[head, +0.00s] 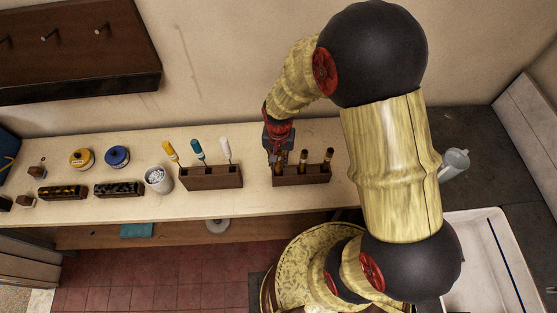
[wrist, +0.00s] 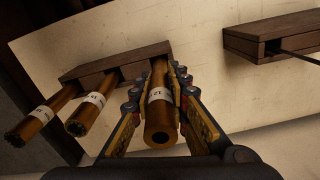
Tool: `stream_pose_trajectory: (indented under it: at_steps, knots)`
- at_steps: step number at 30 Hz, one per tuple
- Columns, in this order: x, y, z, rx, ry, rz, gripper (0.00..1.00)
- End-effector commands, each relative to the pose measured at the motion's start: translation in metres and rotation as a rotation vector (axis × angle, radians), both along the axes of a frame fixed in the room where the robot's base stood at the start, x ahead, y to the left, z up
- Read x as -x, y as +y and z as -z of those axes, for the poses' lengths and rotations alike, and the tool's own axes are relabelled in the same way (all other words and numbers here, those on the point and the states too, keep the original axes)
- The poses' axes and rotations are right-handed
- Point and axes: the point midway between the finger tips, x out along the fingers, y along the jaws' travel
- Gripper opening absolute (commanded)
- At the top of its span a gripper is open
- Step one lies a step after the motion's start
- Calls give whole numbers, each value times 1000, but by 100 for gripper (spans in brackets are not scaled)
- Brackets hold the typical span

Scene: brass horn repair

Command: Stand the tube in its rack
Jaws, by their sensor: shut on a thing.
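My gripper (wrist: 162,84) is shut on a brass tube (wrist: 159,122) with a white label, one finger on each side. The tube's open end faces the wrist camera. Its far end reaches the end of the dark wooden tube rack (wrist: 98,65); whether it is seated in a hole or just over it I cannot tell. In the head view my gripper (head: 277,150) is over the left end of the rack (head: 305,178). Two other labelled brass tubes stand in the rack, one (wrist: 88,115) beside the held tube and one (wrist: 38,126) farther off.
A wooden holder (head: 212,179) with three coloured-handled tools stands left of the rack. A white cup (head: 158,181), yellow and blue tins (head: 81,158) and dark blocks (head: 62,192) line the bench. A grey mug (head: 454,163) is at right. Bench in front of the rack is clear.

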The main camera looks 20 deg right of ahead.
Motion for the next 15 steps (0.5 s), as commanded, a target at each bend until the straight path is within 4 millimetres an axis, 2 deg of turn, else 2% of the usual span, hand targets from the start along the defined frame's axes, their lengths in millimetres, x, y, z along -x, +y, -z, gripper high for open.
stream_pose_trajectory:
  at_steps: [15]
  knots:
    - [0,0,12,1,-1,0,0]
